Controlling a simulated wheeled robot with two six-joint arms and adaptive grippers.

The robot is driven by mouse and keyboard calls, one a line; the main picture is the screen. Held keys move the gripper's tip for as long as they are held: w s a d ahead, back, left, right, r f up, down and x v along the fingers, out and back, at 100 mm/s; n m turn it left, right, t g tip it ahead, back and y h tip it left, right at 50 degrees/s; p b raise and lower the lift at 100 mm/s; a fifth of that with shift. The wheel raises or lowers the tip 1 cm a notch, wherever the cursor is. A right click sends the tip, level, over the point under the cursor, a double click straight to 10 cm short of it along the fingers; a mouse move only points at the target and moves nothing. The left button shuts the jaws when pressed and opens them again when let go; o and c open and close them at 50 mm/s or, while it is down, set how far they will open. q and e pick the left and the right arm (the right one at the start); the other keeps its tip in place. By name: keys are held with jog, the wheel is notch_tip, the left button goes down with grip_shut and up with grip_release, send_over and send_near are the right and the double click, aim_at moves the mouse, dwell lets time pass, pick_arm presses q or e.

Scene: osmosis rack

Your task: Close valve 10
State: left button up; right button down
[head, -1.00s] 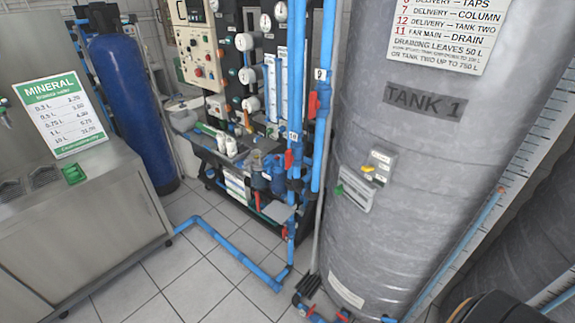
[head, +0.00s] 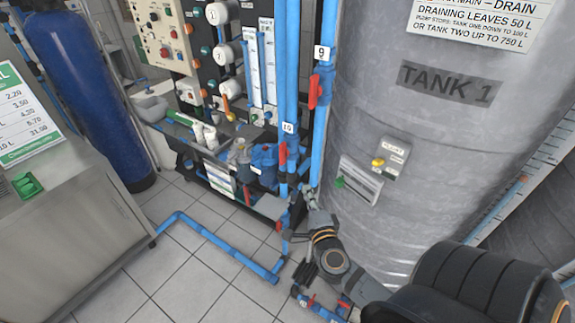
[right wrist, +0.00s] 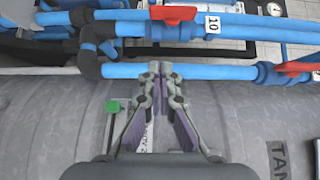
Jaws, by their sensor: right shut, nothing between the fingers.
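Valve 10's red handle (head: 283,156) is on a vertical blue pipe just below its "10" tag (head: 288,128). The handle lies roughly along the pipe. In the right wrist view the same handle (right wrist: 173,14) is at the top, left of the "10" tag (right wrist: 212,25). My right gripper (head: 309,192) is beside the pipes, below and right of the valve 10 handle and apart from it. In the right wrist view the gripper (right wrist: 160,70) is shut and empty, its tips at the nearer blue pipe (right wrist: 215,72); contact cannot be told. My left gripper is not in view.
Valve 9's red handle (head: 313,92) is on the neighbouring pipe, higher up. The grey Tank 1 (head: 425,125) stands close on the right, with a small yellow-knobbed box (head: 390,158). A low blue pipe (head: 215,238) crosses the tiled floor.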

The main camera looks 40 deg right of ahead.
jog(key=p, duration=0.2)
send_near(286, 159)
jog(key=w+d, duration=0.1)
jog(key=d, duration=0.3)
jog(key=w, duration=0.1)
jog(key=w+a, duration=0.1)
jog(key=w, duration=0.2)
jog(key=shift+w+a, duration=0.2)
jog(key=shift+a, duration=0.15)
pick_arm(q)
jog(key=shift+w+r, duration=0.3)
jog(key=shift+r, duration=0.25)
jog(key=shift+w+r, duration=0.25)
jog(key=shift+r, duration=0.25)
